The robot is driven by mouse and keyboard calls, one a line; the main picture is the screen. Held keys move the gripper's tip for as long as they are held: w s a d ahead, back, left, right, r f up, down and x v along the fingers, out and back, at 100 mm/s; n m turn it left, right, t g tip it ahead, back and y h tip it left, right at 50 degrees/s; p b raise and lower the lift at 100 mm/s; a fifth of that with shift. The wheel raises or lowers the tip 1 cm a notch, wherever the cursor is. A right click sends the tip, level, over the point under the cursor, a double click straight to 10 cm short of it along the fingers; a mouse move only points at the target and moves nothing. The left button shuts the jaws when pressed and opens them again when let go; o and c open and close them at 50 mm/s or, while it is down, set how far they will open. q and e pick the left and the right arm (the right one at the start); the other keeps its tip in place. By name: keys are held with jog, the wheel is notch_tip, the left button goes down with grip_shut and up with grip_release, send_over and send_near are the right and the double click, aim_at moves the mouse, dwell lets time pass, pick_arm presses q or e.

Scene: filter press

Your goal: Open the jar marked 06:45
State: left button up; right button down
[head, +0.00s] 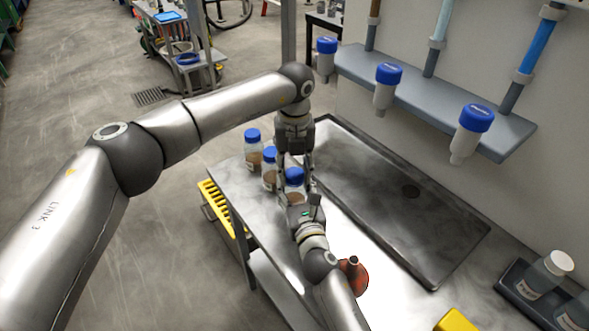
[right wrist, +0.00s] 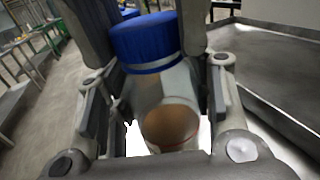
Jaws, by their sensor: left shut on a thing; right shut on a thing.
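A clear jar with a blue lid (head: 294,174) and brownish contents stands near the left edge of the steel bench. Its label cannot be read here. My left gripper (head: 296,163) reaches down from above and is shut on the blue lid. My right gripper (head: 303,208) comes from the front and is shut on the jar's body. In the right wrist view the jar body (right wrist: 165,108) lies between my right fingers, with the lid (right wrist: 145,45) between the left gripper's fingers. The lid is on the jar. Two similar blue-lidded jars (head: 253,148) (head: 269,170) stand behind it.
A shallow steel basin (head: 400,235) lies to the right. A reddish-brown flask (head: 354,276) stands by my right arm. A dark tray (head: 517,302) with white-capped bottles and a yellow object (head: 455,321) are at the lower right.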

aim_at(295, 173)
pick_arm(q)
jog(key=n, duration=0.7)
pick_arm(e)
jog(key=shift+d+f, duration=0.1)
pick_arm(q)
jog(key=n, duration=0.7)
jog(key=shift+r, duration=0.25)
jog(key=shift+r, duration=0.9)
jog(key=shift+r, duration=2)
pick_arm(e)
jog(key=c, duration=0.6)
grip_release()
